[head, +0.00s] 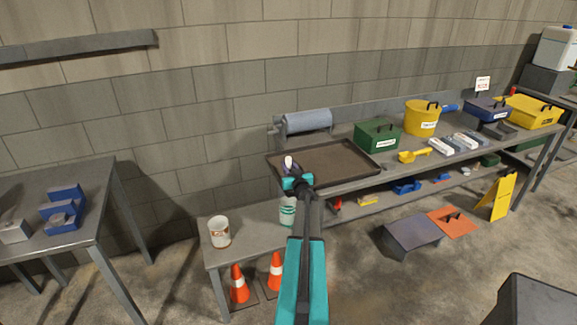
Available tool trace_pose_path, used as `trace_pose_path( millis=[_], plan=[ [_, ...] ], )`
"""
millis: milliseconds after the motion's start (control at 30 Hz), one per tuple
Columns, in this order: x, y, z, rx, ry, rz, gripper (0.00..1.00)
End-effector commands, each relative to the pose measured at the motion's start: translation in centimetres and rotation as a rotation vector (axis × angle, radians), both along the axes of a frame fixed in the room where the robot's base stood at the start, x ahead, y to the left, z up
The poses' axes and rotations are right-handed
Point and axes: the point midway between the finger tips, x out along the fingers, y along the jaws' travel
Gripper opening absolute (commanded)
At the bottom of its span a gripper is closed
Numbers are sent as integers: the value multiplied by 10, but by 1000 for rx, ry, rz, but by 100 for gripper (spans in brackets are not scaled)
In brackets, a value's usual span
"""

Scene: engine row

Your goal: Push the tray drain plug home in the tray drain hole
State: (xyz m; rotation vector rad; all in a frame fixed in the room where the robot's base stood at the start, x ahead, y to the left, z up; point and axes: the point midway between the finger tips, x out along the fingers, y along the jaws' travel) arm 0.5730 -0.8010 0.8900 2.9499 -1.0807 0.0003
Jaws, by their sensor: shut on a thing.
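A shallow dark tray (355,150) with a brown inside lies on the bench. My gripper (291,173) is at the tray's left end, over or near its left rim. It is shut on a small white and purple thing, which looks to be the tray drain plug (289,161). The plug is too small to tell its tilt or whether it touches the tray. The drain hole cannot be made out; my gripper and arm cover part of the tray's front left corner.
A blue roll (307,121) stands behind the tray. A green box (377,135), yellow bucket (422,119) and yellow scoop (414,156) are to its right. A white can (220,232) and a green-and-white container (287,211) are on the lower left side. Orange cones (239,285) stand below.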

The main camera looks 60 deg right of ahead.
Motion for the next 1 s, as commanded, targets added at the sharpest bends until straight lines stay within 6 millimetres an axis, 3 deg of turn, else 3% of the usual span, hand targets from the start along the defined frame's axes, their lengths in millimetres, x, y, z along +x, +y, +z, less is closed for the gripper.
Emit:
trace_pose_path(
  millis=[1000],
  plan=[
    [0,0,-11,1,1,0,0]
  ],
)
